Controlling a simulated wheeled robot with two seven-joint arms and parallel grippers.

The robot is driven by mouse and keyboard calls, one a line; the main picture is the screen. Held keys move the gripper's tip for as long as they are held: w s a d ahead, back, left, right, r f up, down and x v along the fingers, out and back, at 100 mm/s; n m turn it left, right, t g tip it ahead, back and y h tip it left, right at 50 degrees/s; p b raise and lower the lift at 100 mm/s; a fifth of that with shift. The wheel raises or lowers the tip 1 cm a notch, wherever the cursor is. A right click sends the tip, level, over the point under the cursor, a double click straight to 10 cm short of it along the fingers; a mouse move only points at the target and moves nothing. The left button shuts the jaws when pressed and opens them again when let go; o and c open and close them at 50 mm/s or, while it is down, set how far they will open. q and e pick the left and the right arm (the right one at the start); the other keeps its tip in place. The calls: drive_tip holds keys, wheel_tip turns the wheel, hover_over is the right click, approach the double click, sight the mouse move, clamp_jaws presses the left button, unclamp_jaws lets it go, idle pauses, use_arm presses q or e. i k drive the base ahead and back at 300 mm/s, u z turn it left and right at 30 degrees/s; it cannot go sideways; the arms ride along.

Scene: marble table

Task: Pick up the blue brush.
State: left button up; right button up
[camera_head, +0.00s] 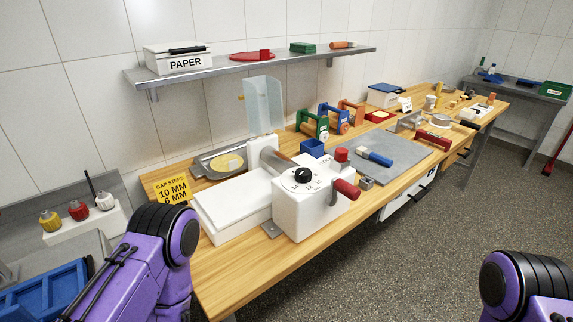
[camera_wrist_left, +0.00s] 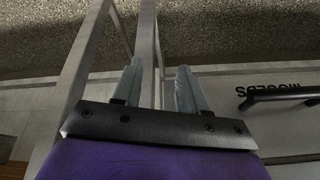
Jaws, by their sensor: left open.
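A blue item that looks like the brush (camera_head: 376,156), with a pale end at its left, lies on the grey mat (camera_head: 405,163) on the wooden table in the head view. My left gripper (camera_wrist_left: 158,88) shows only in the left wrist view. Its two grey fingers are apart with nothing between them. It is above the floor near metal bars, away from the blue item. In the head view only purple links of my arms show, at the bottom left and bottom right; the right gripper is out of view.
A white machine with a red-handled lever (camera_head: 300,208) stands on the wooden table (camera_head: 240,270), left of the mat. Green, blue and orange stands (camera_head: 330,118) line the back. A wall shelf (camera_head: 250,68) hangs above. Open floor lies in front.

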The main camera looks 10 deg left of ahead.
sight(365, 153)
drive_tip(key=z, duration=1.6)
drive_tip(key=i, duration=3.5)
drive_tip(key=u, duration=3.8)
